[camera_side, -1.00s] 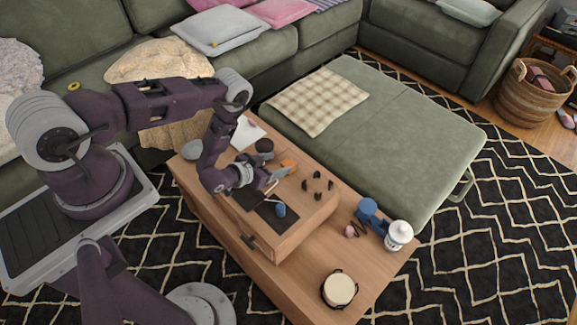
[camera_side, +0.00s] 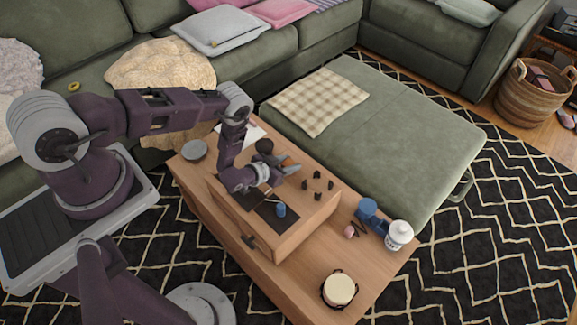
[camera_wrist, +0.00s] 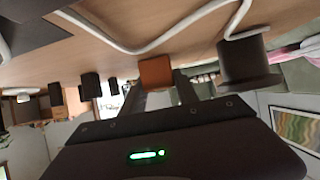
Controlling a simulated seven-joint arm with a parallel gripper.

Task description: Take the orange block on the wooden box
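The orange block (camera_wrist: 156,72) sits on the surface of the wooden box (camera_side: 290,238). In the wrist view, which is upside down, it shows between the two finger lines of my gripper (camera_wrist: 158,88), just past the tips. In the side view my gripper (camera_side: 288,168) is low over the box top at the block, and its fingers hide most of the block. The fingers look apart. I cannot tell whether they touch the block.
A dark round holder (camera_wrist: 248,62) with a white cable is close beside the block. Several small black pieces (camera_side: 318,184) stand on the other side. A blue cup (camera_side: 281,210) is near the box front.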

